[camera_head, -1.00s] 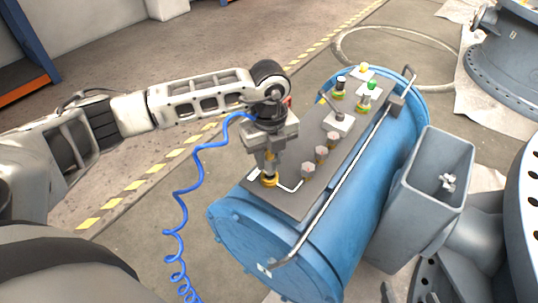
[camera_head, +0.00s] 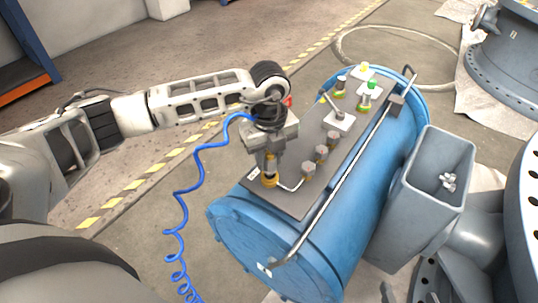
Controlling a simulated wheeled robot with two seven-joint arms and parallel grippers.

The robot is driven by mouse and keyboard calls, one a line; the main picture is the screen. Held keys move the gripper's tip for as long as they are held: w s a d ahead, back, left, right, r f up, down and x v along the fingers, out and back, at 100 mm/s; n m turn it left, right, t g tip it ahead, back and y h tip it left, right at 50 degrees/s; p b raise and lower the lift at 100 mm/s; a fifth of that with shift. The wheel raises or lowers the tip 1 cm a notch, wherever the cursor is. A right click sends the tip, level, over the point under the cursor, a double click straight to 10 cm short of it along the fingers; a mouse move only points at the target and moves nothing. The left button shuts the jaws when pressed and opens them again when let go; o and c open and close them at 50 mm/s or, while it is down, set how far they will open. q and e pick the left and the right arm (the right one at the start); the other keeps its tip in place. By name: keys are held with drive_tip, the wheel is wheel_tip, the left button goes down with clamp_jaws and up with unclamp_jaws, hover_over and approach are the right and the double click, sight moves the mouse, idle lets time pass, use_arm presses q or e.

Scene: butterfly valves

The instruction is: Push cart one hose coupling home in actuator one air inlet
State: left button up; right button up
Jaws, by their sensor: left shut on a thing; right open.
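My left gripper (camera_head: 269,160) is shut on the hose coupling (camera_head: 270,167), of which only a small part shows between the fingers. It points down over a brass fitting (camera_head: 269,181) on the grey panel of a blue cylinder (camera_head: 236,230). The coupling's lower end meets or nearly meets this fitting; I cannot tell how deep it sits. A coiled blue hose (camera_head: 186,190) runs from my gripper down to the floor on the left. Which part is labelled actuator one cannot be read. My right gripper is not in view.
A grey bin (camera_head: 420,195) stands at right.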

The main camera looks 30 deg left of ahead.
use_arm(q)
drive_tip(key=shift+f+b, duration=0.6)
drive_tip(key=shift+f, duration=0.5)
idle(1.7)
drive_tip(key=o, duration=1.5)
drive_tip(key=shift+c, duration=0.2)
